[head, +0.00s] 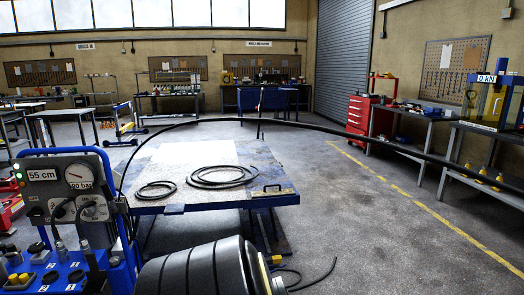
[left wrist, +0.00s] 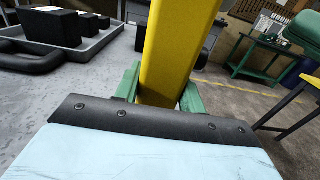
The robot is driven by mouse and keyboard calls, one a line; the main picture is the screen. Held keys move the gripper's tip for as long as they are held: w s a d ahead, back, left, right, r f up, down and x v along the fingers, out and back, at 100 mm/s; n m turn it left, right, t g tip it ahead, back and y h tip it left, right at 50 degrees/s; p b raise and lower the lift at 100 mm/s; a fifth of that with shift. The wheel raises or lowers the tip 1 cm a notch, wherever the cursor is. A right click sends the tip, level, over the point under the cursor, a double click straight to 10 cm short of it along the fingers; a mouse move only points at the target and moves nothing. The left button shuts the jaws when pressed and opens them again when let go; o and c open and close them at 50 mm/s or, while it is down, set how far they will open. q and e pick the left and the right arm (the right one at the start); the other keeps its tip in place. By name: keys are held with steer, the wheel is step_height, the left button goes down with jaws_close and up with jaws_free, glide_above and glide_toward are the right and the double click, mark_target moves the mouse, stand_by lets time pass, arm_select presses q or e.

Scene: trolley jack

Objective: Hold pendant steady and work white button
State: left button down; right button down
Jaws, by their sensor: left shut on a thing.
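In the left wrist view a yellow upright body (left wrist: 175,50), which looks like the pendant, stands between the green fingers of my left gripper (left wrist: 160,92). The gripper is shut on it. The yellow body runs out of the top of that view, and its lower end is hidden behind the gripper's dark edge. No white button shows on the visible face. I cannot make out the pendant or my left gripper in the head view. My right gripper is in neither view.
A blue-framed control unit (head: 75,185) with a "55 cm" display and dial stands at the left. A low table (head: 185,155) bears coiled black hoses (head: 222,176). A black ribbed cylinder (head: 195,272) is in front. A black hose arches across. Open floor (head: 370,220) lies right.

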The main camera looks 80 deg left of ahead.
arm_select(q)
steer(key=c, duration=0.8)
jaws_free()
steer(key=shift+o, duration=0.2)
